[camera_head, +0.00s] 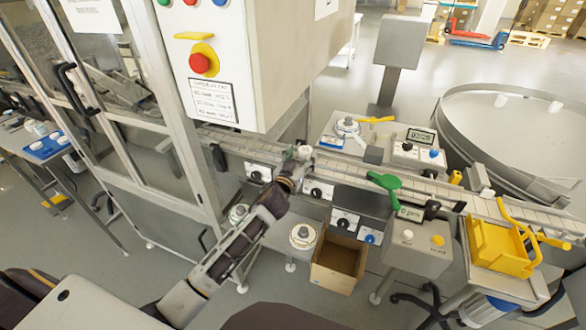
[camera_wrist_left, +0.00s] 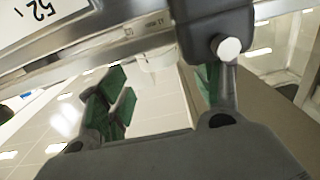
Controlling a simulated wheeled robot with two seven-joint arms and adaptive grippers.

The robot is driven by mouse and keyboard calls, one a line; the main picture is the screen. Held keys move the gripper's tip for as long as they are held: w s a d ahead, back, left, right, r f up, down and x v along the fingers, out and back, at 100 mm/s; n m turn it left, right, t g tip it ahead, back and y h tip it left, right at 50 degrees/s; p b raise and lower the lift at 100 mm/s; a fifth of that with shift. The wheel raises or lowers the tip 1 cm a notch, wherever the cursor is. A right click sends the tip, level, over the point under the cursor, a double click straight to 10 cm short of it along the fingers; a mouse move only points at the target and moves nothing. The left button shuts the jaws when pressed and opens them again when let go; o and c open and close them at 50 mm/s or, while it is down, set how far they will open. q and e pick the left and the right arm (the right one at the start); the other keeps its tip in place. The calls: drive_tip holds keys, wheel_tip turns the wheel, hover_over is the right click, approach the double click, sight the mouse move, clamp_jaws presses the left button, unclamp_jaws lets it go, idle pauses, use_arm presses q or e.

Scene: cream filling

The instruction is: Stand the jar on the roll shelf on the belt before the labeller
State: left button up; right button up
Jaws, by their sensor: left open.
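A small white jar (camera_head: 304,152) shows at the tip of my left gripper (camera_head: 296,166), at the conveyor belt (camera_head: 240,147). It appears upright on the belt; the gripper hides its lower part. My left gripper is open, its fingers reaching toward the jar. In the left wrist view its green-padded fingers (camera_wrist_left: 160,100) stand wide apart, with a pale, washed-out shape between and beyond them that I cannot make out clearly. Below the belt, white rolls (camera_head: 302,236) sit by the arm. My right gripper is not in view.
A control box with a red stop button (camera_head: 204,63) hangs above the belt. A glazed metal frame (camera_head: 185,150) stands left of the arm. An open cardboard box (camera_head: 338,262) is below the belt.

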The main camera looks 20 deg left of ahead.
use_arm(q)
drive_tip(key=shift+s, duration=1.5)
drive_tip(key=s, duration=0.4)
drive_tip(key=shift+a+r, duration=0.1)
drive_tip(key=shift+a, duration=0.05)
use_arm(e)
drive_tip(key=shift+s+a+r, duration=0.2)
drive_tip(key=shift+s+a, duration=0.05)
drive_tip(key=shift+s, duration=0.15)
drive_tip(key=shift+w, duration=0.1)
